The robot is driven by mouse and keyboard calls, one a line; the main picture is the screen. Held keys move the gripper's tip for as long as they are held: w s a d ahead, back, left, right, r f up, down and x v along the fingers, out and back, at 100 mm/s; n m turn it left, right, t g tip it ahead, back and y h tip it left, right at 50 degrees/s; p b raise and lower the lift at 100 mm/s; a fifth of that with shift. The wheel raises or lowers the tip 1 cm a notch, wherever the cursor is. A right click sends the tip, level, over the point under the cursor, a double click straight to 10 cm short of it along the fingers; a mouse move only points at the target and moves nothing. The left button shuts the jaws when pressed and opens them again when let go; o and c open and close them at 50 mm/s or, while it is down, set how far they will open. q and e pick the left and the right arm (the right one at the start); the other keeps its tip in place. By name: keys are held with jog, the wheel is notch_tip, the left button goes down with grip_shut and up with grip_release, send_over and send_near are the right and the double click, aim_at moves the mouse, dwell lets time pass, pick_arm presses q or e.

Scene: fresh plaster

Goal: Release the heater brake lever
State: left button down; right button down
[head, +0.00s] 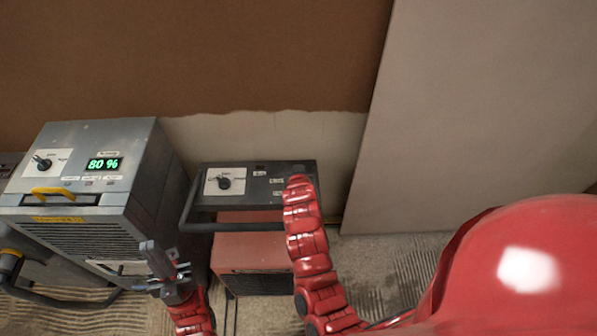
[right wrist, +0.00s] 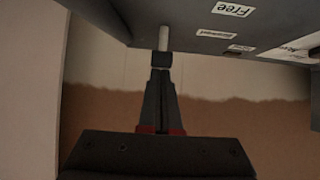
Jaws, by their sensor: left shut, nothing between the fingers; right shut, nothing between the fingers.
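The heater (head: 254,268) stands low in the middle of the head view, with a red body and a dark top panel carrying a knob and small labels. A short pale rod (right wrist: 163,37), possibly the brake lever, sticks out from the panel edge in the right wrist view, near a label reading "Free" (right wrist: 232,9). My right gripper (right wrist: 161,62) is shut, its tips in line with the rod's end; I cannot tell whether they touch. My red right arm hides it in the head view. My left gripper (head: 152,252) is shut and empty, in front of the grey machine.
A grey machine (head: 85,185) with a green "80 %" display and yellow handle stands left of the heater. The heater's dark tube handle (head: 240,227) juts out in front. A pale board (head: 470,120) leans at the right. Ridged floor covering shows below it.

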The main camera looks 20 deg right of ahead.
jog(key=shift+s+a+f+g, duration=0.15)
jog(key=shift+s+f, duration=0.2)
jog(key=shift+f, duration=0.3)
jog(key=shift+s+a+f+g, duration=0.15)
jog(key=shift+s+f, duration=0.15)
jog(key=shift+f, duration=0.3)
jog(key=w+r, duration=0.1)
jog(key=w, duration=0.1)
jog(key=w+d+r, duration=0.1)
jog(key=w+r, duration=0.1)
jog(key=shift+w+d+r+b, duration=0.15)
jog(key=shift+r+b, duration=0.15)
jog(key=shift+b, duration=0.05)
jog(key=b+v, duration=0.2)
jog(key=v, duration=0.8)
jog(key=shift+r, duration=0.4)
jog(key=shift+d, duration=0.1)
